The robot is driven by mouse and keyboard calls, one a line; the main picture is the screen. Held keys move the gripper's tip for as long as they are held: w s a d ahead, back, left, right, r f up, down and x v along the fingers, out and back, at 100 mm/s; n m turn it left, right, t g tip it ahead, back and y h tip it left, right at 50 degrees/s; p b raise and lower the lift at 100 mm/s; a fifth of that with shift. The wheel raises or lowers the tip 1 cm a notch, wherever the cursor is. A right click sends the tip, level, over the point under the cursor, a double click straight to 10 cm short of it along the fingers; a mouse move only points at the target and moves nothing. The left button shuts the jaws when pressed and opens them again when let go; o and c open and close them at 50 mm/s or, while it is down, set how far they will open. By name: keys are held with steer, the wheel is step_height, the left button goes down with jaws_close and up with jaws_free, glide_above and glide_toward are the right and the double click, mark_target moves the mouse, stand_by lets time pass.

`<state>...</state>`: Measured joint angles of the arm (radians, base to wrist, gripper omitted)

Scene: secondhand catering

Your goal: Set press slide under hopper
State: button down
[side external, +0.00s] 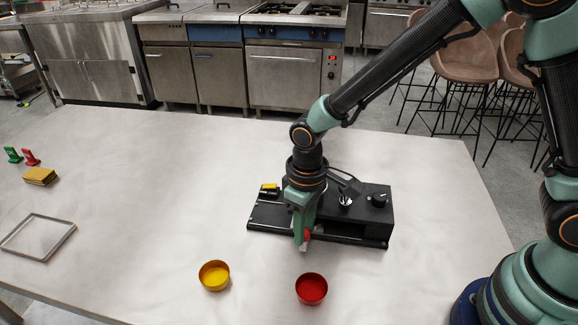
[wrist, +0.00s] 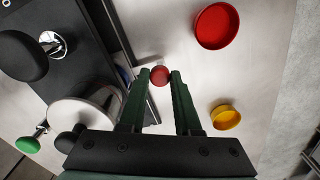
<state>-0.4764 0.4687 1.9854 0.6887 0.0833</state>
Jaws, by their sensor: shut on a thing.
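The press is a black, box-like machine (side external: 372,212) on a flat base in the middle of the table. It has a black dial and a lever on top, and its dark body fills the left of the wrist view (wrist: 85,50). My gripper (side external: 303,236) points down at the press's front edge. Its green fingers are shut on a small red knob (wrist: 159,75), which also shows beside the fingertips in the side view (side external: 307,234). A pale round part (wrist: 88,115) lies left of the fingers. I cannot clearly tell the slide or hopper apart from the body.
A yellow bowl (side external: 214,276) and a red bowl (side external: 311,290) stand in front of the press. A shallow tray (side external: 38,238), a tan stack (side external: 40,176) and small green and red pieces lie far left. The left-middle table is clear.

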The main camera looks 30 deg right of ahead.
steer(key=c, duration=0.6)
jaws_free()
steer(key=shift+r, duration=0.15)
step_height(320, 180, up, 12)
steer(key=s+d+r+m+t, duration=0.2)
steer(key=s+d+r, duration=0.1)
steer(key=d, duration=0.6)
steer(key=s+d+r+m+t, duration=0.2)
steer(key=s+d+r+t, duration=0.1)
steer(key=d, duration=0.5)
steer(key=shift+d+r+m+t, duration=0.3)
steer(key=shift+d+r, duration=0.1)
steer(key=shift+r, duration=0.4)
